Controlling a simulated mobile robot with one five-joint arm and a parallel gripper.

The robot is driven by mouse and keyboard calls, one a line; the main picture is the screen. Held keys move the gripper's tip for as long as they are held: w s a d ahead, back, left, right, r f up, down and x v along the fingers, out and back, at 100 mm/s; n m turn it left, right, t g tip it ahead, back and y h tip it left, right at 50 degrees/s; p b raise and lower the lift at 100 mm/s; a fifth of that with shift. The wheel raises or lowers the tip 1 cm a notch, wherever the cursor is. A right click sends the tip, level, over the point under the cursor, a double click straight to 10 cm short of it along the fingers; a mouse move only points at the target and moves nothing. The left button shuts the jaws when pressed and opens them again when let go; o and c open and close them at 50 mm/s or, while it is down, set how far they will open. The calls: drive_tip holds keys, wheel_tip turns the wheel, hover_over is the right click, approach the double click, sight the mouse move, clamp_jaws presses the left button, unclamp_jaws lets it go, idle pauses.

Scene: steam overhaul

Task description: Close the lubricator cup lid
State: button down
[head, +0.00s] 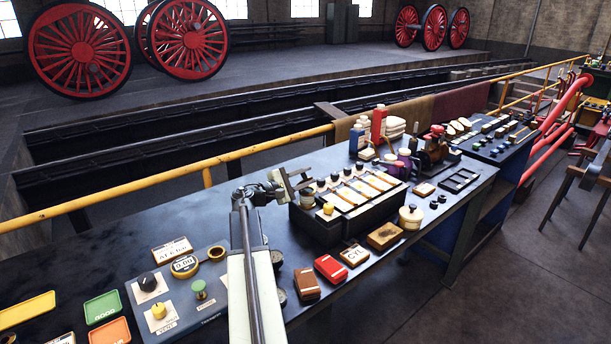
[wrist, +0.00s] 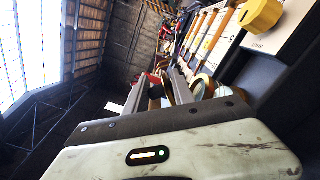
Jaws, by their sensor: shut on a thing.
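My gripper (head: 290,186) is above the bench at the far left corner of a dark box (head: 318,226) with a row of cream panels and black knobs. In the wrist view my two grey fingers (wrist: 157,92) are shut on a small dark piece (wrist: 155,91), which I cannot identify for sure. A brass-rimmed round part (wrist: 202,87) shows just right of the fingers there. I cannot tell for sure which part is the lubricator cup lid, or whether it is open. In the head view my gripper hides what it holds.
The dark bench (head: 110,262) holds a control panel (head: 180,300) at left. Red (head: 330,268) and brown (head: 306,284) blocks and a cream pot (head: 410,217) stand near the front edge. Bottles (head: 378,122) stand behind the box. A yellow rail (head: 130,187) runs behind the bench.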

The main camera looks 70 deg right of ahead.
drive_tip(key=shift+s+a+f+m+b, duration=0.15)
drive_tip(key=shift+s+f+m+b, duration=0.05)
drive_tip(key=shift+m, duration=0.55)
drive_tip(key=shift+s+a+f+m+b, duration=0.15)
drive_tip(key=shift+s+m, duration=0.05)
drive_tip(key=shift+m, duration=0.5)
drive_tip(key=shift+s+a+f+m+b, duration=0.15)
drive_tip(key=shift+s+f+m+b, duration=0.05)
drive_tip(key=shift+m, duration=0.55)
drive_tip(key=c, duration=1.3)
unclamp_jaws()
drive_tip(key=shift+o, duration=0.3)
drive_tip(key=shift+s+a, duration=0.1)
